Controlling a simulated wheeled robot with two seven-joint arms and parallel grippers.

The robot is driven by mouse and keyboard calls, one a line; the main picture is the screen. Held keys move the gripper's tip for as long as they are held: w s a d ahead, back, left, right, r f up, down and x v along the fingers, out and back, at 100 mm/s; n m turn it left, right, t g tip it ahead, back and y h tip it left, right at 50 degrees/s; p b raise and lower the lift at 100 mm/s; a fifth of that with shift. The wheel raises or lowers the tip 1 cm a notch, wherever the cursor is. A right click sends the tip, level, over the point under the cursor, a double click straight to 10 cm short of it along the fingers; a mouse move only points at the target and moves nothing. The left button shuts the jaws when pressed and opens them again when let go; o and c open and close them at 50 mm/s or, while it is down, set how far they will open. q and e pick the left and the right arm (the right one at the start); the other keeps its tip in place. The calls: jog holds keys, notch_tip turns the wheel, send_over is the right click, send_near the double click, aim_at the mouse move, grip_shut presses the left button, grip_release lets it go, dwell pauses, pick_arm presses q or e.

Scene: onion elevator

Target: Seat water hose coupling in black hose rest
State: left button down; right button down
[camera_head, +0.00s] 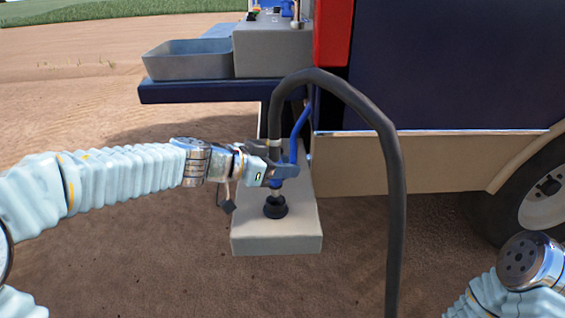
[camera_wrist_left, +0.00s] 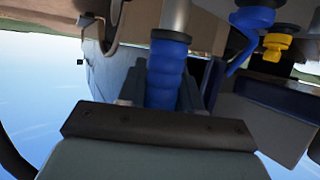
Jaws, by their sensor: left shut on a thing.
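The water hose coupling (camera_head: 277,184) has a blue grip and a metal lower end, and hangs from the thick black hose (camera_head: 391,170). My left gripper (camera_head: 275,174) is shut on it; the blue grip also shows between the jaws in the left wrist view (camera_wrist_left: 166,75). The black hose rest (camera_head: 275,208) is a round cup on a beige block (camera_head: 300,235). The coupling's metal end points down at the rest's mouth, slightly tilted. I cannot tell whether it is inside the cup or just above it. My right gripper is out of view.
A grey tray (camera_head: 188,62) and a grey box (camera_head: 272,48) stand on a dark blue shelf (camera_head: 200,92) behind. A dark blue vehicle body (camera_head: 460,65) and a wheel (camera_head: 535,205) are at the right. The hose arches beside my left gripper. Bare soil lies in front.

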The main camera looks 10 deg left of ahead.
pick_arm(q)
jog(key=shift+f, duration=0.3)
dwell(0.4)
jog(key=shift+f, duration=0.35)
jog(key=shift+f, duration=0.1)
jog(key=shift+f, duration=0.45)
jog(key=shift+f+b, duration=0.3)
jog(key=shift+f, duration=0.05)
dwell(0.5)
jog(key=shift+f, duration=0.25)
jog(key=shift+f, duration=0.3)
dwell(0.4)
jog(key=c, duration=0.7)
grip_release()
